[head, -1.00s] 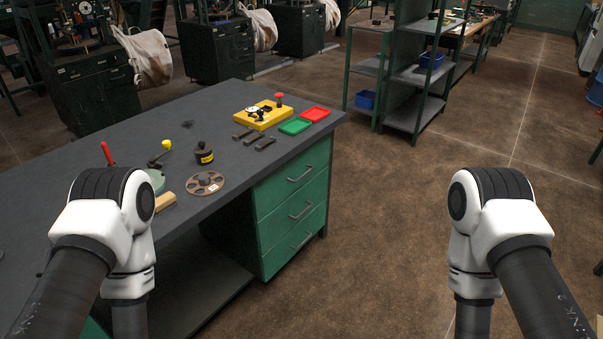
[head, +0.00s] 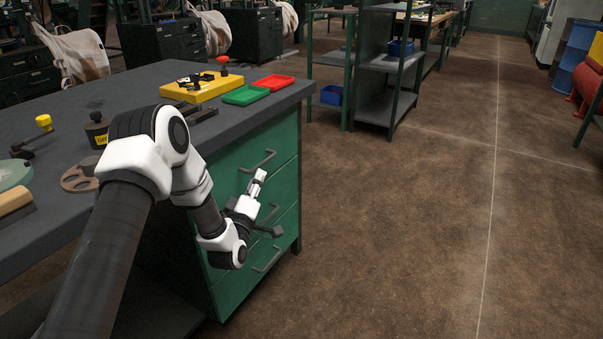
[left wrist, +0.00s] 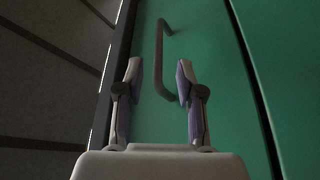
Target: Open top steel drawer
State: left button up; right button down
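The top steel drawer (head: 236,160) is the uppermost green front under the grey bench top, and it looks shut. Its bar handle (head: 259,161) shows just above my left gripper (head: 267,206). The gripper is open and in front of the drawers, with one finger near the top handle and the other lower down. In the left wrist view the open fingers (left wrist: 158,78) point at a green drawer front (left wrist: 205,45), and its handle (left wrist: 160,60) appears between them, farther ahead, with no clear contact. My right gripper is out of view.
Two lower green drawers, the bottom one with its handle (head: 266,256), are partly behind my left arm. The bench top (head: 215,125) holds a yellow fixture (head: 200,88), a green tray (head: 246,95) and a red tray (head: 272,83). Open floor lies to the right.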

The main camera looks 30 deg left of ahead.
aim_at(263, 162)
pick_arm(q)
jog(key=b+x, duration=0.1)
jog(key=x, duration=0.6)
jog(key=shift+r, duration=0.15)
grip_shut()
